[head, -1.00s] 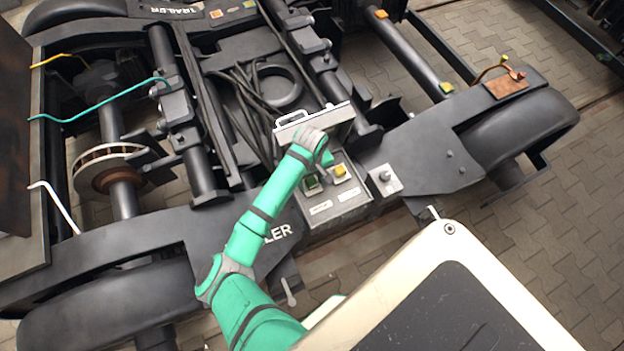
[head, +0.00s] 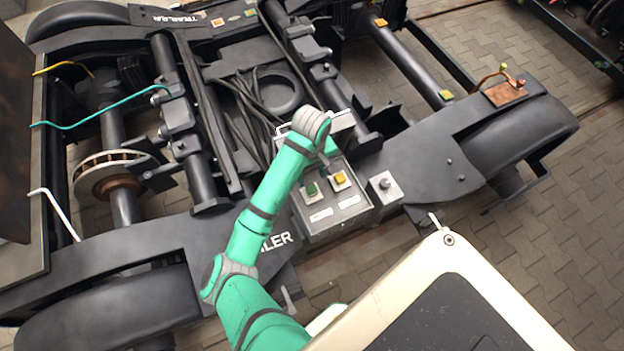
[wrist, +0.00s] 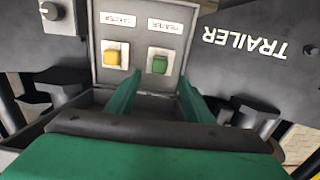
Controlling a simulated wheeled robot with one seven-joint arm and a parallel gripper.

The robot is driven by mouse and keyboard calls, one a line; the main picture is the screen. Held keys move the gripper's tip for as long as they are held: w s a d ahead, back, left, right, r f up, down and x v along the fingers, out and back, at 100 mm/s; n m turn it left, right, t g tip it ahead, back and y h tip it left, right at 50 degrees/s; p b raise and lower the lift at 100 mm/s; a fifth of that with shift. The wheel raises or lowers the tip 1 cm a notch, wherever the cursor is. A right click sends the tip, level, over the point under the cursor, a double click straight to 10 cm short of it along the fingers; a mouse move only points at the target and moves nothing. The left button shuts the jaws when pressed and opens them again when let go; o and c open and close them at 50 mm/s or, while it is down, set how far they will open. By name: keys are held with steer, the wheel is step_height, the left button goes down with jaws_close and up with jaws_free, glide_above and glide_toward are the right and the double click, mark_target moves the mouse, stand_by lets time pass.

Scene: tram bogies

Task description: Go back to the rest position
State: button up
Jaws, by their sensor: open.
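My gripper (wrist: 157,95) shows in the wrist view as two green fingers spread apart, with nothing between them. It is over a grey control box (wrist: 140,73) with a yellow button (wrist: 112,58) and a green button (wrist: 158,64). In the head view my arm reaches to the box (head: 335,218), and my wrist covers its far part. The yellow button (head: 340,179) and the green button (head: 311,189) show in front of the wrist. The fingertips are mostly hidden in the head view.
The box sits on a dark bogie frame (head: 420,160) marked TRAILER. A knob on a light plate (head: 384,186) is right of the box. Black cables (head: 250,115) lie behind it. Coloured wires (head: 100,120) stick out at the left. Paved floor (head: 560,230) is clear at the right.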

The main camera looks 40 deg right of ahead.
steer(key=shift+r, duration=0.3)
steer(key=shift+w, duration=0.1)
